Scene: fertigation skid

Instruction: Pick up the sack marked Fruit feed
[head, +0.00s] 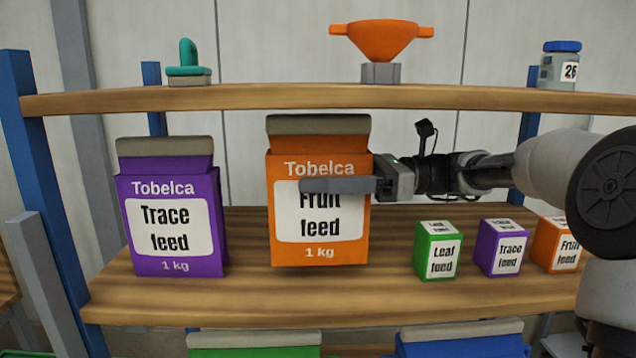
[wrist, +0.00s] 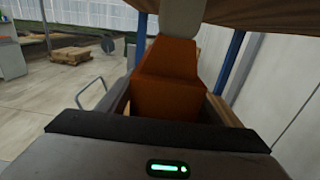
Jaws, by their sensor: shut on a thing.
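The orange sack marked Fruit feed (head: 318,252) is in the middle of the shelf in the head view, upright. A thin shadow under its base suggests it is slightly above the board. My gripper (head: 340,186) reaches in from the right and is shut on the sack, one finger lying across the front label and partly hiding the word Fruit. The other finger is hidden behind the sack. In the wrist view the orange sack (wrist: 168,85) sits between the fingers, its pale top fold above.
A purple Trace feed sack (head: 172,225) stands to the left. Small Leaf feed (head: 437,250), Trace feed (head: 501,248) and Fruit feed (head: 557,245) boxes stand to the right. The upper shelf (head: 270,98), close above, holds an orange funnel (head: 381,40). A blue post (head: 40,170) is at left.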

